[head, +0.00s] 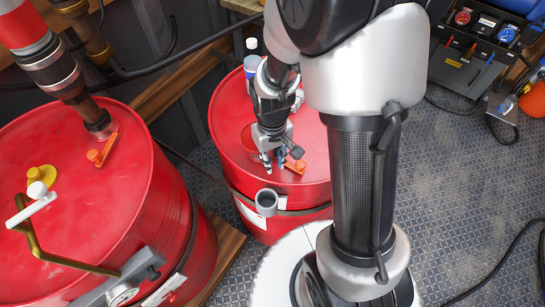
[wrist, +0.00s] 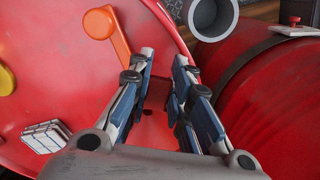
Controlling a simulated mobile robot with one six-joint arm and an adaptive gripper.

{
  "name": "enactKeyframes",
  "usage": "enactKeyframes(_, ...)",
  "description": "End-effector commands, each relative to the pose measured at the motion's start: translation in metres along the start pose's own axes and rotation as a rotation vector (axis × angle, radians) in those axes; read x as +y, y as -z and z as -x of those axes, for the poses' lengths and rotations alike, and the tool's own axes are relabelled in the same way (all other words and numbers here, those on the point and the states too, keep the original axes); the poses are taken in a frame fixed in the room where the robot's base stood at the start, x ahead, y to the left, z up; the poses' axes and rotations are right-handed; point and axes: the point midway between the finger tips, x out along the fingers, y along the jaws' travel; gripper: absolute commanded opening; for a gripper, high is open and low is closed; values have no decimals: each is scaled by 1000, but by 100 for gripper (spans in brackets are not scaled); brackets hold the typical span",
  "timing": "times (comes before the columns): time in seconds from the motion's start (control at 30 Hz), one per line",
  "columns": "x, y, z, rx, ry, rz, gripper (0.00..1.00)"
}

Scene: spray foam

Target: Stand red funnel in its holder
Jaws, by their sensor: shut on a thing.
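The red funnel (wrist: 152,128) shows between my fingers in the wrist view, hard to tell from the red drum behind it. In the head view a red rim (head: 251,142) shows just left of my gripper. My gripper (head: 273,161) points down over the middle drum's lid and is shut on the funnel; its fingers also show in the wrist view (wrist: 164,65). The funnel's spout is not clear. The holder, a grey open ring (head: 267,202), sits at the drum's front side, below my fingertips; it also shows in the wrist view (wrist: 211,16) and looks empty.
The middle red drum (head: 228,120) carries an orange lever (head: 296,167) near my fingers, and bottles (head: 251,63) stand at its back. Another red drum (head: 150,215) with a brass pipe stands left. A tool panel (head: 475,45) is at upper right. The floor at right is mostly clear.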

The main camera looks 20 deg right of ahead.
Motion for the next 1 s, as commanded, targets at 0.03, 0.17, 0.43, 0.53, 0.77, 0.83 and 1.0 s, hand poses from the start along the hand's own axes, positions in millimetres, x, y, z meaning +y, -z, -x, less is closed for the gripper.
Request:
enactKeyframes(0.03,0,0,-2,0,0,0,0)
enactKeyframes(0.17,0,0,-6,0,0,0,0)
enactKeyframes(0.43,0,0,-7,0,0,0,28)
enactKeyframes(0.53,0,0,-7,0,0,0,34)
enactKeyframes(0.77,0,0,-7,0,0,0,42)
enactKeyframes(0.83,0,0,-7,0,0,0,42)
enactKeyframes(1.0,0,1,-4,2,0,0,42)
